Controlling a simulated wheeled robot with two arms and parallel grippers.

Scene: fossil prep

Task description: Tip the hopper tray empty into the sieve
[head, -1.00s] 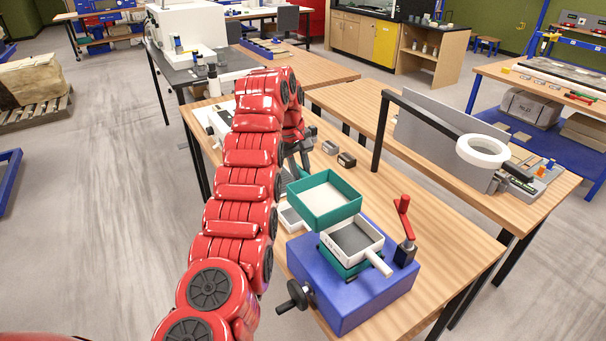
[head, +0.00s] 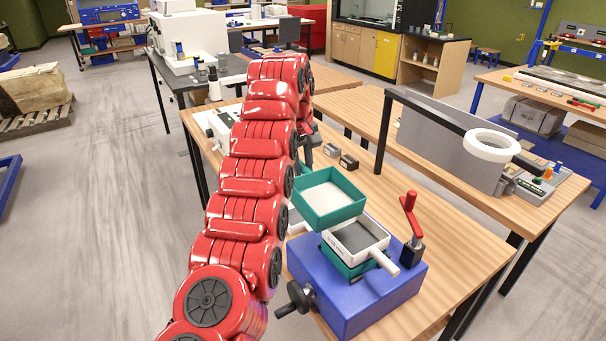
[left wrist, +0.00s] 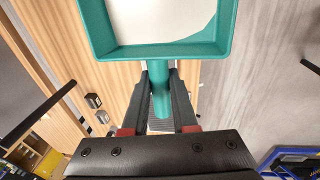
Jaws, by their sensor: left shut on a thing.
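The hopper tray (head: 345,212) is a teal square tray with pale material inside. It is held about level, just behind and left of the sieve in the head view. In the left wrist view the tray (left wrist: 232,35) is at the top, and its teal handle runs between the fingers of my left gripper (left wrist: 160,85), which is shut on it. In the head view my red left arm mostly hides this gripper. The sieve (head: 339,243) has a white frame, a grey mesh floor and a white handle toward the front right. It sits on a teal part on the blue machine. My right gripper is not in view.
The blue machine (head: 370,305) has a red-handled lever (head: 411,220) at right and a black hand knob (head: 296,298) at left. Small blocks (head: 348,162) lie behind the tray. A black frame and a white ring (head: 491,146) stand on the bench behind.

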